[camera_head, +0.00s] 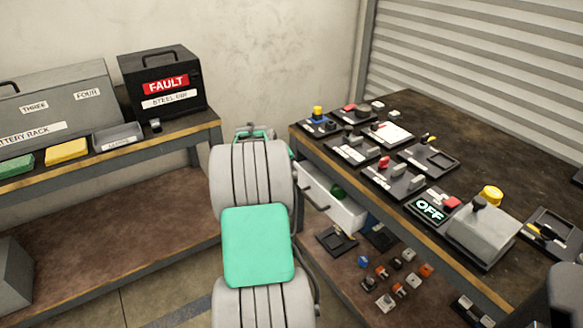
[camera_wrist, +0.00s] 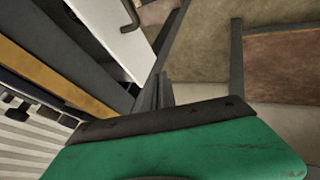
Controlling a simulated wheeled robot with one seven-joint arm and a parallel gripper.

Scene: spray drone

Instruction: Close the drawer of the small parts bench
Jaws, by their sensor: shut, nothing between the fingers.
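The small parts bench (camera_head: 455,165) stands on the right with a dark top and a wood-coloured edge. Its white drawer (camera_head: 346,213) is pulled out below the top, with a dark bar handle on its front and a dark green item inside. My arm stands to the left of the drawer and hides most of my gripper in the head view. In the wrist view the white drawer (camera_wrist: 112,28) and its handle (camera_wrist: 130,14) show at the upper left. My gripper (camera_wrist: 158,88) is shut and empty, its dark fingers pointing past the drawer, apparently apart from the handle.
A second bench (camera_head: 100,218) at the left holds a battery rack (camera_head: 60,95) and a black fault box (camera_head: 163,85). Several trays and parts crowd the right bench top. Small coloured parts (camera_head: 395,275) lie on its lower shelf. Floor shows between the benches.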

